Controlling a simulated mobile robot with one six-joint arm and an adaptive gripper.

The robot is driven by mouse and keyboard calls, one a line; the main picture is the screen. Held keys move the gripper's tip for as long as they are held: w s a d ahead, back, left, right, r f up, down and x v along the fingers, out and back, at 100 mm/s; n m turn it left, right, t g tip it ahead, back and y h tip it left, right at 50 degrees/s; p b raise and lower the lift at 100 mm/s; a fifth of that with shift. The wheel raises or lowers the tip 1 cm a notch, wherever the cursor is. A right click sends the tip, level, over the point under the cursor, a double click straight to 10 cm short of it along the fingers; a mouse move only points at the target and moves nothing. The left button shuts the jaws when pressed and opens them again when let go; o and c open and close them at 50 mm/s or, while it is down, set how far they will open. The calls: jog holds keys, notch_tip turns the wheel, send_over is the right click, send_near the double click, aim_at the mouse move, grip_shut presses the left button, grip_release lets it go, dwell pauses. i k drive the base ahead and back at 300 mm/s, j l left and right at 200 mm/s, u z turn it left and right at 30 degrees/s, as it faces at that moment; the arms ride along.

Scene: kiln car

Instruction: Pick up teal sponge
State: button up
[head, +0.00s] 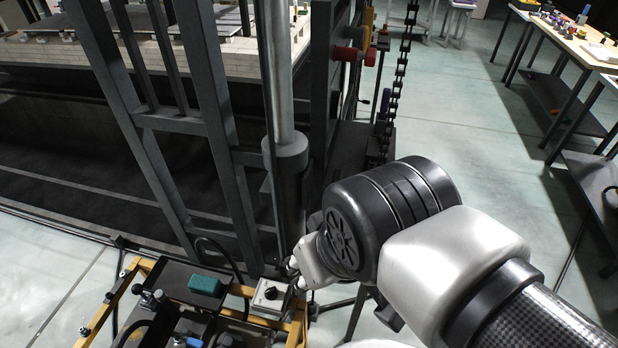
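The teal sponge (206,285) is a small block at the lower left in the head view. It lies on a dark flat top (160,279) of a yellow-framed stand, with its upper face uncovered. My arm comes in from the lower right and ends to the right of the sponge, clearly apart from it. A pale end part of my arm, probably my gripper (297,273), shows partly behind the black joint, near a small grey box. Its fingers are too small and covered to tell whether they are open or shut.
The grey box with a black knob (270,294) sits right of the sponge. Dark tools and blue parts (190,328) crowd the stand's front. A steel frame (215,110), a column and a hanging chain (396,90) stand behind. Open floor (480,130) lies right, before a workbench (590,48).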

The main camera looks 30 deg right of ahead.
aim_at(210, 286)
jog(key=i+l+u, duration=0.25)
jog(key=u, duration=0.2)
jog(key=i+l+u, duration=0.15)
jog(key=l+u, duration=0.3)
jog(key=l, duration=0.05)
